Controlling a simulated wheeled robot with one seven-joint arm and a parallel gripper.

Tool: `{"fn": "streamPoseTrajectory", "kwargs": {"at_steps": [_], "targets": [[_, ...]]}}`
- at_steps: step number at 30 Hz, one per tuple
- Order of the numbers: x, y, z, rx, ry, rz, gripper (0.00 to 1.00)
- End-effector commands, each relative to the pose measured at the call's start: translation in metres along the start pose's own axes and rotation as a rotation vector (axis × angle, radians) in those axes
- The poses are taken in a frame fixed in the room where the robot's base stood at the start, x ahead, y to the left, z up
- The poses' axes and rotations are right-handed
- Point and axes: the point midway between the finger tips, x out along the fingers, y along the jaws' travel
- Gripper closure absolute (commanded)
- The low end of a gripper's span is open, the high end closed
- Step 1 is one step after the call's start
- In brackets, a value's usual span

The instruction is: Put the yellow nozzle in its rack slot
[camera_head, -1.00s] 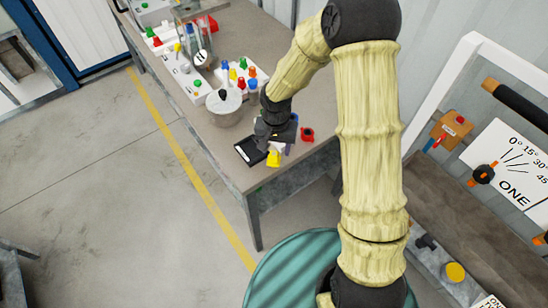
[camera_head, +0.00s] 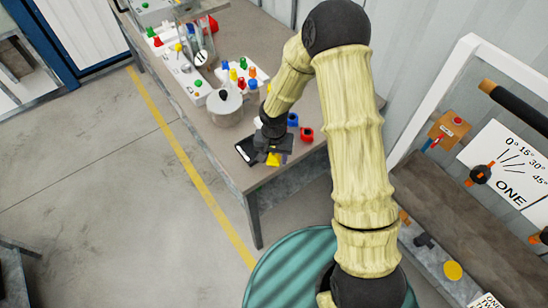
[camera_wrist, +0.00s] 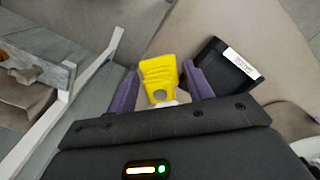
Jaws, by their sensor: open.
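The yellow nozzle (camera_head: 273,159) is at the near end of the workbench, partly hidden by my gripper (camera_head: 271,146). In the wrist view the yellow nozzle (camera_wrist: 160,76) lies between the two purple fingers of my gripper (camera_wrist: 164,88), which stand apart on either side of it. The jaws are open. I cannot tell whether a finger touches the nozzle. A white rack (camera_head: 263,77) with several coloured nozzles stands further back on the bench. I cannot make out which slot is the yellow one's.
A black tray-like object (camera_head: 241,150) lies left of my gripper; a black box with a white label (camera_wrist: 226,66) shows in the wrist view. A round pot (camera_head: 224,107) stands behind.

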Motion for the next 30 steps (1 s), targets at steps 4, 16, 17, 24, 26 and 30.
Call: {"fn": "streamPoseTrajectory", "kwargs": {"at_steps": [4, 16, 17, 24, 26, 30], "targets": [[0.000, 0.000, 0.000, 0.000, 0.000, 0.000, 0.49], [0.000, 0.000, 0.000, -0.001, 0.000, 0.000, 0.85], [0.000, 0.000, 0.000, -0.001, 0.000, 0.000, 0.85], [-0.001, 0.000, 0.000, 0.000, 0.000, 0.000, 0.89], [-0.003, 0.000, 0.000, 0.000, 0.001, 0.000, 0.89], [-0.016, -0.001, -0.001, 0.000, 0.003, -0.002, 0.89]]}}
